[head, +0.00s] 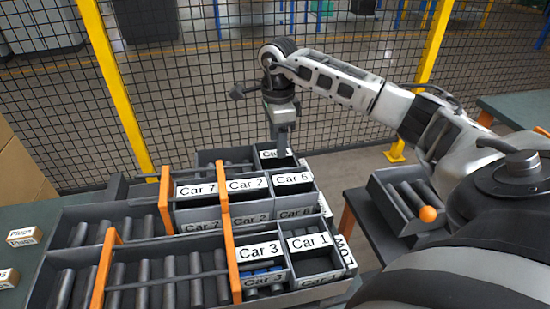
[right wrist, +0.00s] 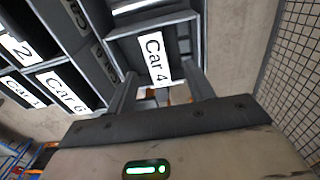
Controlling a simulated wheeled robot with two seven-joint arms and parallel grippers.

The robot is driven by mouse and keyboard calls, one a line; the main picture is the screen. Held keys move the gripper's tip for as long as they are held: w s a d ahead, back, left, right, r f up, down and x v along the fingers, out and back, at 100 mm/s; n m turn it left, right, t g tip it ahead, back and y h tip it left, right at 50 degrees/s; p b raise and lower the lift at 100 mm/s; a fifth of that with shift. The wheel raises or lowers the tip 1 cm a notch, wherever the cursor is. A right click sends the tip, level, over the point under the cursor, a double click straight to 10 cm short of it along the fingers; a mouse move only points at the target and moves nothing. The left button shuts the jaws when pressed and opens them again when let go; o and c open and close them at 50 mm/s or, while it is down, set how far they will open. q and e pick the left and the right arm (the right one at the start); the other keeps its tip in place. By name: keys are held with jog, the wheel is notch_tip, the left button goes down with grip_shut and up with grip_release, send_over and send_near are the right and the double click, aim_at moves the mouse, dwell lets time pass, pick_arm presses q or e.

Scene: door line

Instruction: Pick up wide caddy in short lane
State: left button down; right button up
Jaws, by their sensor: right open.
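The caddy labelled Car 4 (head: 267,154) sits in the back lane of the roller rack, partly hidden by my right gripper (head: 282,146). Its white label shows in full in the right wrist view (right wrist: 154,59). My right gripper points down at this caddy, open, with a finger (right wrist: 123,97) on either side of the label in that view. Whether the fingers touch the caddy cannot be told. My left gripper is not in view.
Caddies Car 7 (head: 198,190), Car 2 (head: 248,184) and Car 6 (head: 293,179) stand in the middle lane. Car 3 (head: 259,250) and Car 1 (head: 308,242) stand in front. Orange dividers (head: 231,245) rise between.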

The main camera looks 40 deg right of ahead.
aim_at(275, 154)
jog(key=f, duration=0.5)
jog(key=shift+a+p, duration=0.35)
jog(key=shift+f, duration=0.3)
jog(key=c, duration=1.1)
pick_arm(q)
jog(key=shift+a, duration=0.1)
pick_arm(e)
jog(key=shift+w+r, duration=0.1)
grip_shut()
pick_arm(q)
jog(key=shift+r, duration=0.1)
